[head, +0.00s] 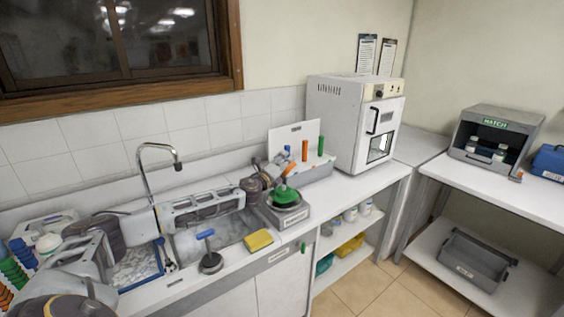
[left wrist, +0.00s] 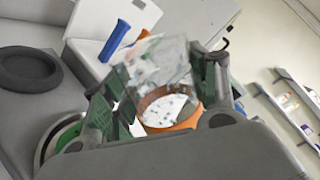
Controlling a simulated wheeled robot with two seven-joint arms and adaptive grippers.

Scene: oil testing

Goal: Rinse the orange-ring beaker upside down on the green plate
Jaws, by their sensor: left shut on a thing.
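My left gripper (head: 272,176) reaches across the sink from the left and is just above and behind the green plate (head: 286,196), which lies on a grey base on the counter. In the left wrist view my left gripper (left wrist: 165,100) is shut on the orange-ring beaker, a clear glass vessel (left wrist: 155,62) with an orange ring (left wrist: 172,108) between the fingers. The beaker is tilted in that view; I cannot tell which way its mouth faces. The green plate's edge (left wrist: 62,142) shows at the lower left there, apart from the beaker. My right gripper is not in view.
The sink (head: 225,232) with its tall faucet (head: 146,175) lies left of the plate. A yellow sponge (head: 258,240) is on the front edge. A peg rack with blue, orange (head: 305,150) and green pegs stands behind. A white oven (head: 355,120) stands to the right.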

